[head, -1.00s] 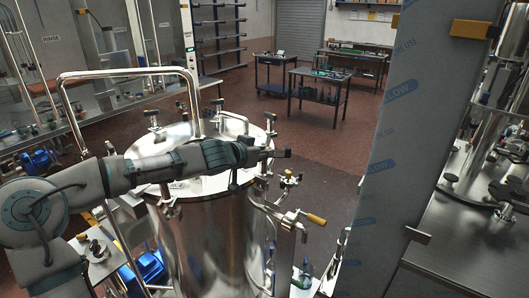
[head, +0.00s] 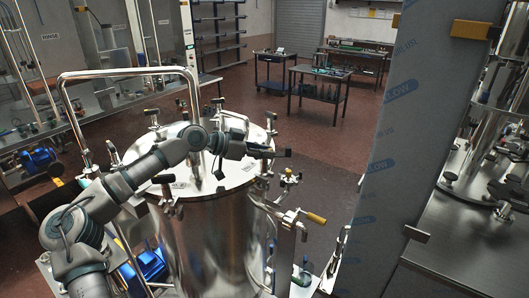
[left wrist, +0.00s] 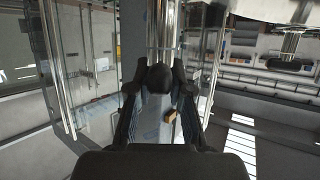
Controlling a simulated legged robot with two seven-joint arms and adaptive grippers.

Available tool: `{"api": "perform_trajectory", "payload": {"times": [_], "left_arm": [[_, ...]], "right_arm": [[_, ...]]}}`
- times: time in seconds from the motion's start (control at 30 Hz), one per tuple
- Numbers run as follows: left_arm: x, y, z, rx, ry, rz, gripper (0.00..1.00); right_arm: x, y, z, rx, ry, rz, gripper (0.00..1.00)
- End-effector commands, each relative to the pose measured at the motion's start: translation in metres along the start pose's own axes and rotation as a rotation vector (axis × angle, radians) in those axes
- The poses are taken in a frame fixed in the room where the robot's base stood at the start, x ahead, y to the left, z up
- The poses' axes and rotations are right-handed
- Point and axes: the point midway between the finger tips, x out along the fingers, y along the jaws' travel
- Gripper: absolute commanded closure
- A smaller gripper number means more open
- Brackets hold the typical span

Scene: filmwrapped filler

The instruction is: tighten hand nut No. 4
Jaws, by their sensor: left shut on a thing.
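A steel tank (head: 212,235) with a round shiny lid (head: 225,172) stands in the middle of the head view. Dark-topped hand nuts stand around its rim: one at the back left (head: 152,116), one at the back (head: 218,103), one at the front left (head: 165,183). No numbers are readable on them. My left gripper (head: 278,153) is at the right edge of the lid. In the left wrist view its two fingers (left wrist: 160,88) are closed around a dark rounded hand nut (left wrist: 160,77). The fingers hide most of this nut in the head view. My right gripper does not show.
A tall film-wrapped panel (head: 385,170) stands right of the tank. A yellow-handled valve (head: 314,218) sticks out from the tank's right side. A bent steel pipe (head: 130,72) rises at the back left. A steel bench (head: 470,245) is at the far right.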

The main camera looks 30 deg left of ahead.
Motion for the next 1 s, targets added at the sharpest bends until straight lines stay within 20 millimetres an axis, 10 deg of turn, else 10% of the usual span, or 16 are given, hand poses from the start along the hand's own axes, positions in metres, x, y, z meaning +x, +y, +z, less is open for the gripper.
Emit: {"api": "perform_trajectory", "payload": {"times": [0.73, 0.77, 0.83, 1.0], "left_arm": [[-0.0019, -0.0014, -0.0038, 0.044, 0.008, 0.083, 1.0], [-0.0019, -0.0014, -0.0038, 0.044, 0.008, 0.083, 0.76], [-0.0018, -0.0013, -0.0035, 0.044, 0.007, 0.084, 0.58], [-0.0009, -0.0007, -0.0021, 0.043, 0.004, 0.086, 0.55]], "right_arm": [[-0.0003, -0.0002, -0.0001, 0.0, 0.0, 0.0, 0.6], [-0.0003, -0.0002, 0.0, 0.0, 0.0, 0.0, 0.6], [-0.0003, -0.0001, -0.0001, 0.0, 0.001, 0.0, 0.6], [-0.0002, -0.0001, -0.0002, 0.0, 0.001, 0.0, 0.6]]}}
